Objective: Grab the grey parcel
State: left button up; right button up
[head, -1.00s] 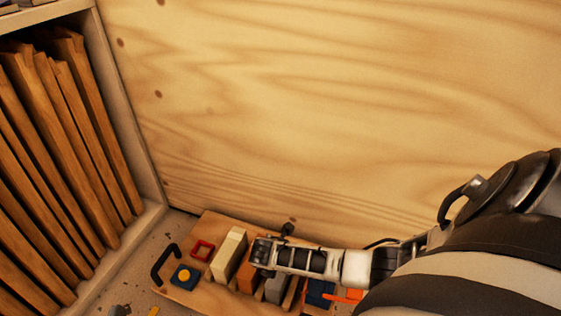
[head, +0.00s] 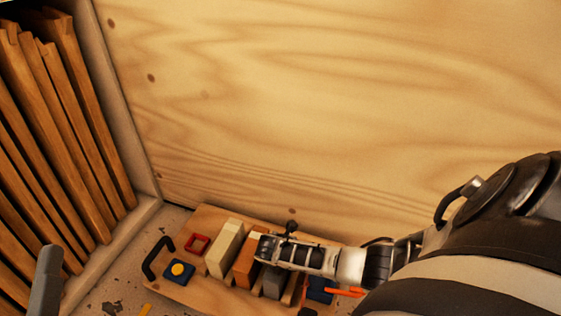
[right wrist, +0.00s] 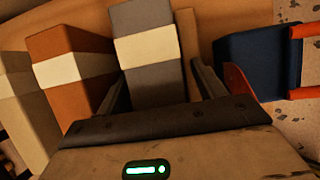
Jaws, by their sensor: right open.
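The grey parcel (head: 273,283) stands on a wooden board, partly hidden under my right gripper (head: 268,250) in the head view. In the right wrist view the grey parcel (right wrist: 152,78) has a cream band across it. My right gripper (right wrist: 160,92) is open, with one finger on each side of the parcel; contact cannot be told. A grey piece (head: 48,278) at the lower left of the head view looks like part of my left arm; its jaws cannot be made out.
An orange-brown parcel (head: 247,268) and a cream parcel (head: 226,247) stand left of the grey one. A dark blue block (right wrist: 246,60) lies to its right. The wooden board (head: 188,292) also holds small items. A plywood wall (head: 330,110) rises behind.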

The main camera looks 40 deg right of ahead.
jog(key=shift+f, duration=0.2)
dwell(0.5)
jog(key=c, duration=1.5)
